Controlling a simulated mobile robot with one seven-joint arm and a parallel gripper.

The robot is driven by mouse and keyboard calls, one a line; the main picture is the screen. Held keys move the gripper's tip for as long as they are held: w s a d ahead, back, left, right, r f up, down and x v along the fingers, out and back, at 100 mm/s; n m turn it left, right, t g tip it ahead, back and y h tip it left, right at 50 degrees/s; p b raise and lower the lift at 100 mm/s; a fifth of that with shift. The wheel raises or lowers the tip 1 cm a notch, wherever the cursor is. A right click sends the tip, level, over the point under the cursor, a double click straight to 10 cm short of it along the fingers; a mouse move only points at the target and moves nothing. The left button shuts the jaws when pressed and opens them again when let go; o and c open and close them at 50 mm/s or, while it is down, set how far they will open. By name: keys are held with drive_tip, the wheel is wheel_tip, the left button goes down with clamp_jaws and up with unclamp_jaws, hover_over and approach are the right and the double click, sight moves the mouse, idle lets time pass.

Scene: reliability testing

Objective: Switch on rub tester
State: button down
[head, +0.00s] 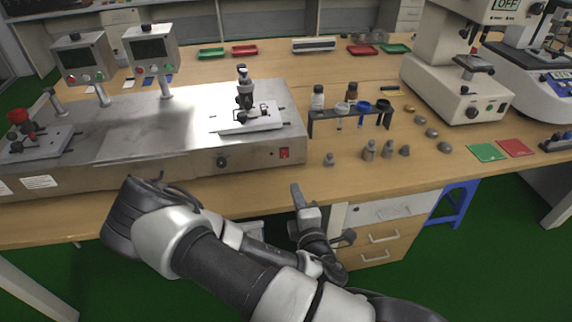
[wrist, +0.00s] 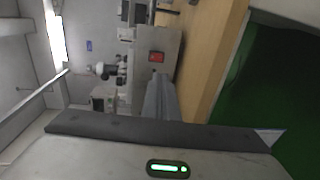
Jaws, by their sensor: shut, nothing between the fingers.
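The rub tester (head: 252,158) is a long silver metal machine on the wooden bench, at the left and middle of the head view. Its red power switch (head: 284,153) is on the front face near the right end, with a black knob (head: 222,162) to its left. The switch also shows in the wrist view (wrist: 156,57), beyond the fingertips; I cannot tell its on or off position. My gripper (head: 296,188) is shut and empty, in front of the bench edge and a little below the switch, apart from it. Its grey fingers show in the wrist view (wrist: 160,98).
Two display boxes (head: 152,48) stand on posts behind the tester. A dark rack with bottles (head: 350,112) and several small grey weights (head: 369,151) stand right of it. A white instrument (head: 455,90) is farther right. The bench's front edge is close to my gripper.

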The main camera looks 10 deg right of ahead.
drive_tip(key=shift+f, duration=0.1)
drive_tip(key=b, duration=0.6)
approach(284, 157)
drive_tip(key=w, duration=0.6)
drive_tip(key=shift+w+f, duration=0.2)
drive_tip(key=shift+f, duration=0.1)
drive_tip(key=shift+w, duration=0.2)
drive_tip(key=shift+f, duration=0.15)
